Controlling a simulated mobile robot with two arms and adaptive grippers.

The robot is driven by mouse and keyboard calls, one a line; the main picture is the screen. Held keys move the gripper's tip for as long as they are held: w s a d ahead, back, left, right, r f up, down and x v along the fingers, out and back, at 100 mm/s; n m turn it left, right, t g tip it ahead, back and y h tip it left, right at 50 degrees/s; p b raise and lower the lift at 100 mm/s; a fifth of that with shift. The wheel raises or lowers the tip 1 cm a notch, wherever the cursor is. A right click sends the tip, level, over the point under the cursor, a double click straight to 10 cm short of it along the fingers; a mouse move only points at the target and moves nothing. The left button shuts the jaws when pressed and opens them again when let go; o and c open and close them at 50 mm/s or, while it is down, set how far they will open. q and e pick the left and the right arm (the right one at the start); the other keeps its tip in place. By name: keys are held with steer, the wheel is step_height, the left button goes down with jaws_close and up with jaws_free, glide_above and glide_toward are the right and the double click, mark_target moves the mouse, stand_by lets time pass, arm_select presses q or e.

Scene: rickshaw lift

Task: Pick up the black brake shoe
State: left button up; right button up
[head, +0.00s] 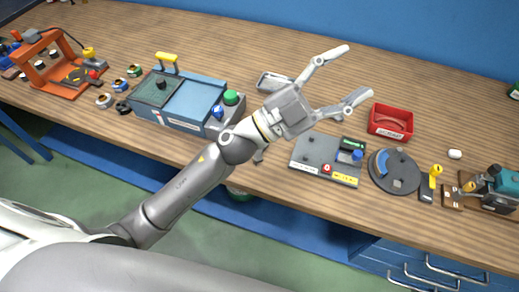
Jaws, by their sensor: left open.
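My left gripper (356,72) reaches over the wooden workbench (230,50) from the lower left, fingers spread wide and empty, pointing up and right. A dark grey round plate (395,171) lies on the bench right of centre, below and right of the gripper. It carries a blue curved piece (381,163) and small dark parts. I cannot make out for certain which part is a black brake shoe. My right gripper is not in view.
A red tray (391,121) stands behind the round plate. A grey panel with buttons (328,158) lies left of it. A yellow-handled tool (431,183) and a teal machine (498,187) are at right. A blue case (180,99) and orange frame (66,65) are at left.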

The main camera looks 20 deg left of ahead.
arm_select(q)
steer(key=s+d+f+m+g+h, duration=0.2)
steer(key=s+d+m+g, duration=0.2)
steer(key=d+m+g, duration=0.35)
steer(key=m+g+y+p, duration=0.15)
steer(key=g+y, duration=0.55)
steer(key=y, duration=1.4)
glide_above(259, 156)
steer(key=shift+m, duration=0.3)
step_height(259, 156, down, 25)
steer(key=shift+s+a+r, duration=0.15)
steer(key=shift+f, duration=0.55)
step_height(259, 156, down, 4)
steer(key=shift+r+p, duration=0.15)
steer(key=shift+p, duration=0.6)
steer(key=shift+f, duration=0.35)
